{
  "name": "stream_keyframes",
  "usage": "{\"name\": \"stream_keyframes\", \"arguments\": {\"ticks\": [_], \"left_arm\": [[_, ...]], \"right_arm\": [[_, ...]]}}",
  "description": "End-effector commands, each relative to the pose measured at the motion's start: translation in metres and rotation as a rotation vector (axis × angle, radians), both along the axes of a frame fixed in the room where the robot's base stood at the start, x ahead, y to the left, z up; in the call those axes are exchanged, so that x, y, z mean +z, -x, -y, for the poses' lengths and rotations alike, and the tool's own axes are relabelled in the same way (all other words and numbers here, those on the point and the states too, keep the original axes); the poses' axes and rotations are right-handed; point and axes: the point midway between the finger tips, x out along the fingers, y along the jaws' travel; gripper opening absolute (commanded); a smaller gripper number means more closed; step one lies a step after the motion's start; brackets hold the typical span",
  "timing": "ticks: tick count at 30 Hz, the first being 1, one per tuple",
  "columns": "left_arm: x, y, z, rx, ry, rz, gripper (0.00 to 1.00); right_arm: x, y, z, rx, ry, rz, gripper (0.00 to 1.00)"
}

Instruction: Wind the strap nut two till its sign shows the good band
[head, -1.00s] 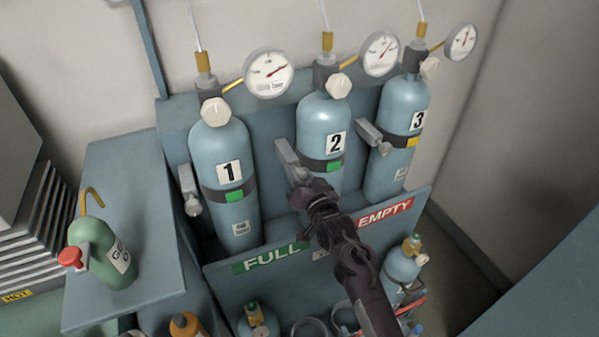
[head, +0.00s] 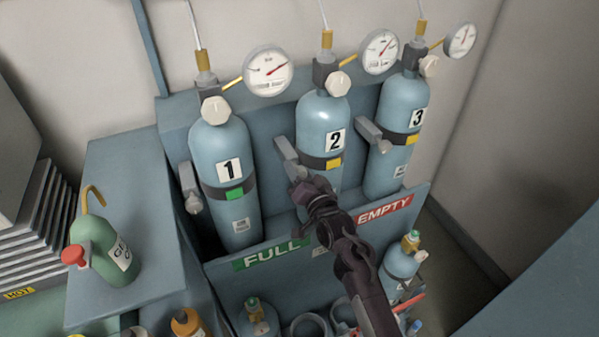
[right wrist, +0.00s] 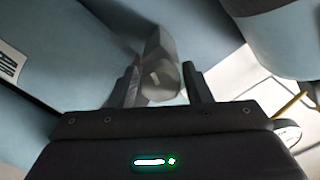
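Cylinder 2 (head: 322,112) stands in the middle of the rack, held by a dark strap. The sign on its strap (head: 334,163) is yellow now. Strap nut two is a grey knob at the end of a grey bracket (head: 287,153) on the cylinder's left; in the head view my right gripper (head: 306,187) mostly covers it. In the right wrist view, the nut (right wrist: 160,80) sits between the two fingers of the right gripper (right wrist: 160,88), which appear to be against its sides. My left gripper is not in view.
Cylinder 1 (head: 222,150) with a green strap sign stands to the left; cylinder 3 (head: 400,110) with a yellow sign stands to the right. Their brackets flank the gripper. The rack's front panel, with FULL (head: 270,255) and EMPTY (head: 384,210) labels, lies under my right arm.

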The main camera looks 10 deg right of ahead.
Motion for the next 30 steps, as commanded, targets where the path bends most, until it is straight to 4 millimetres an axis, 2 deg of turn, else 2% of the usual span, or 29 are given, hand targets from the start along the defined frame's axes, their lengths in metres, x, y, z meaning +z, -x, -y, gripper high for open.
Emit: {"name": "stream_keyframes", "arguments": {"ticks": [8, 11, 21, 25, 30], "left_arm": [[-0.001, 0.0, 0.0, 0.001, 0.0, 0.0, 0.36], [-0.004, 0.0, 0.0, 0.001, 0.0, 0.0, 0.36], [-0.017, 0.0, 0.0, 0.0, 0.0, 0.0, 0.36], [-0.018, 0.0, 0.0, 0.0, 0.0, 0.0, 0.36], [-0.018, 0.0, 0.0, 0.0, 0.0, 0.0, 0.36]], "right_arm": [[-0.001, 0.003, 0.001, 0.0, 0.001, -0.001, 0.44], [-0.003, 0.012, 0.003, 0.0, 0.001, -0.001, 0.44], [-0.003, 0.064, 0.013, 0.0, 0.001, -0.002, 0.44], [-0.001, 0.074, 0.014, 0.001, 0.001, -0.001, 0.44], [0.0, 0.077, 0.015, 0.001, 0.0, -0.001, 0.44]]}}
